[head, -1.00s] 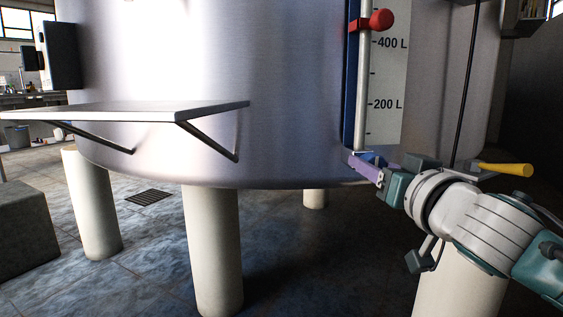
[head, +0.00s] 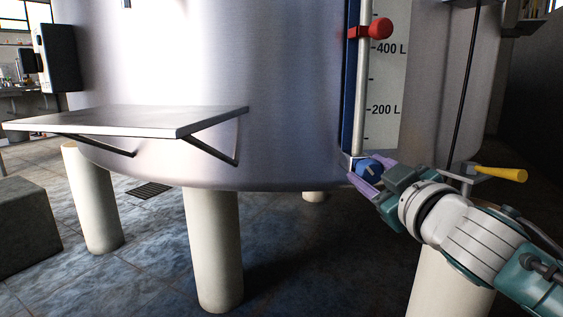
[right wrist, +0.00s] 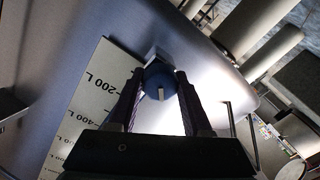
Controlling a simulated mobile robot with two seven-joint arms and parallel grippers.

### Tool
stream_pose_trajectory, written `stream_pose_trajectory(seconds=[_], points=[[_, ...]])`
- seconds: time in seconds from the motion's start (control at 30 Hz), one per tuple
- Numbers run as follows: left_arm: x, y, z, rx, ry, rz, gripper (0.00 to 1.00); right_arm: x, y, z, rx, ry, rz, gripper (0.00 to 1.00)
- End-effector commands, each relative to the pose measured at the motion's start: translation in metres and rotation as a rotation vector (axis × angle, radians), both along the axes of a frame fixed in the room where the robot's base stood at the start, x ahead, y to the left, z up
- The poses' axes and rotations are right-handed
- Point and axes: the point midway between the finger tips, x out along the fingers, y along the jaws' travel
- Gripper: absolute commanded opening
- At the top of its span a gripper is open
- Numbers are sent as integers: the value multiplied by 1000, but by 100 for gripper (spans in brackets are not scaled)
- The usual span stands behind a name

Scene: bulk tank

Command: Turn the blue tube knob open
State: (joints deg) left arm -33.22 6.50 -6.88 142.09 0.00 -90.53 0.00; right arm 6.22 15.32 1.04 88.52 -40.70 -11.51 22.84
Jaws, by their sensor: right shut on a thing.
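The blue tube knob (head: 369,168) sits at the foot of the clear level tube, low on the steel tank. It also shows in the right wrist view (right wrist: 158,80), round, with a white line mark that runs up and down in that picture. My right gripper (head: 367,174) has its two purple fingers on either side of the knob and is shut on it. The right wrist view shows the fingers (right wrist: 158,88) flanking the knob. My left gripper is in neither view.
The level tube (head: 363,90) rises beside a litre scale (head: 390,75), with a red slider (head: 379,29) near 400 L. A yellow handle (head: 500,173) is close to my right wrist. A metal shelf (head: 130,119) juts from the tank at left. Thick legs (head: 212,245) stand below.

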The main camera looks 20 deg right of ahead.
Motion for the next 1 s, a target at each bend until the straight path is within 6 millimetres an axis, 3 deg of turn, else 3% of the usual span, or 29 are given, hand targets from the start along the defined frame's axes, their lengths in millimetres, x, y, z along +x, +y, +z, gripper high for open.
stream_pose_trajectory(seconds=[0.6, 1.0], points=[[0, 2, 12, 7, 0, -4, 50, 0, 1, 0, -556, 124, 1, 0], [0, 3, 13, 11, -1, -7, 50, 0, 1, -1, -781, 174, 2, 0]])
